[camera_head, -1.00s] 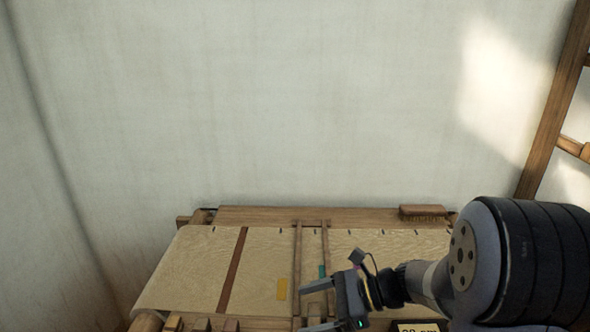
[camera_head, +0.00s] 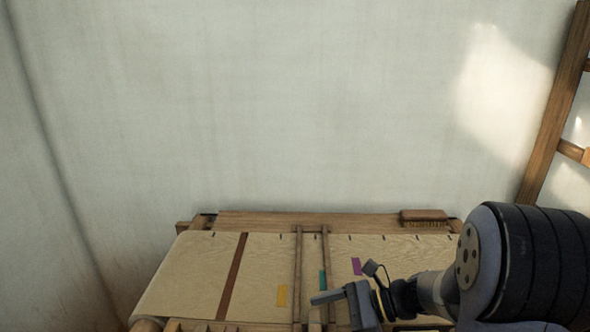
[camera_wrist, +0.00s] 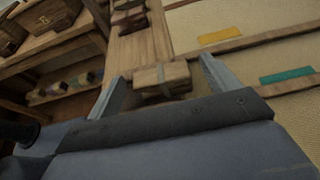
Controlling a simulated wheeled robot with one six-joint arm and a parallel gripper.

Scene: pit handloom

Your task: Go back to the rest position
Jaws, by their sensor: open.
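My gripper (camera_head: 328,312) is at the lower right of the head view, over the front part of the loom's cloth (camera_head: 200,275). In the wrist view its two fingers (camera_wrist: 165,88) stand apart. A small wooden block with a grey band (camera_wrist: 162,80) shows between and beyond the fingers; I cannot tell any contact. A yellow patch (camera_head: 282,296), a teal patch (camera_head: 322,281) and a purple patch (camera_head: 356,266) lie on the cloth. Yellow (camera_wrist: 220,35) and teal (camera_wrist: 287,75) patches also show in the wrist view.
Two thin wooden bars (camera_head: 297,270) cross the cloth. A brush (camera_head: 424,216) lies on the back beam. A wooden frame (camera_head: 550,115) stands at the right. A shelf with small coloured items (camera_wrist: 70,85) shows at left in the wrist view.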

